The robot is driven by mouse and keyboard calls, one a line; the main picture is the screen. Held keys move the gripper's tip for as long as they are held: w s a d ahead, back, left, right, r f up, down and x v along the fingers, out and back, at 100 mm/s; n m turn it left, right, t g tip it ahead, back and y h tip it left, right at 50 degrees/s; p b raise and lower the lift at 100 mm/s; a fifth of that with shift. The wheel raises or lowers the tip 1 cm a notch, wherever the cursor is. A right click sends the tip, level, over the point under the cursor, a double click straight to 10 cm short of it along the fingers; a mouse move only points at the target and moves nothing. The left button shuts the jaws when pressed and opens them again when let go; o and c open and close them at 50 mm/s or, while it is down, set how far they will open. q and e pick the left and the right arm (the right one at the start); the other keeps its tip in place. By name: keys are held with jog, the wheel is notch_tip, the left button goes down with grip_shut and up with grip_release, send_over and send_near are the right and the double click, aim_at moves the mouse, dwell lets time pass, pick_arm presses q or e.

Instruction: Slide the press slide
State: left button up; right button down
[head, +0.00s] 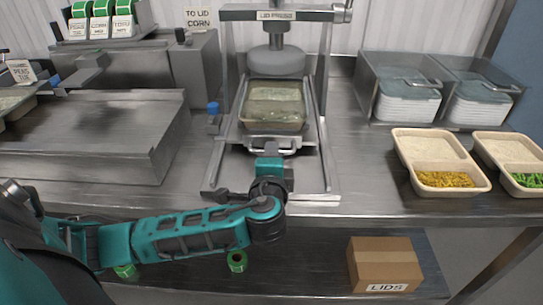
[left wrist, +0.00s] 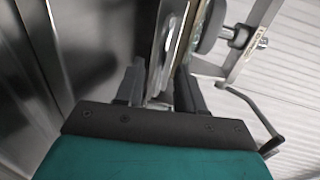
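The lid press (head: 277,15) stands at the middle of the counter. Its press slide (head: 240,138) carries a food tray (head: 275,126) with a clear greenish cover, just below and in front of the round press head (head: 276,63). A handle bar (head: 290,150) runs along the slide's front. My left gripper (head: 270,152) is at this handle, coming from the front; its fingertips are mostly hidden there. In the left wrist view its fingers (left wrist: 160,85) stand apart, with the slide's edge (left wrist: 163,50) showing between and beyond them. Contact cannot be made out. My right gripper is not in view.
Two filled trays (head: 442,181) (head: 525,181) sit at the right, before a metal bin (head: 367,97) of lids. A raised steel platform (head: 80,120) is at the left. A cardboard box (head: 384,262) marked LIDS is on the lower shelf.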

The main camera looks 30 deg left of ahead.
pick_arm(q)
jog(key=shift+w+a+f, duration=0.1)
jog(key=shift+w+a, duration=0.2)
jog(key=shift+w, duration=0.15)
grip_shut()
dwell(0.5)
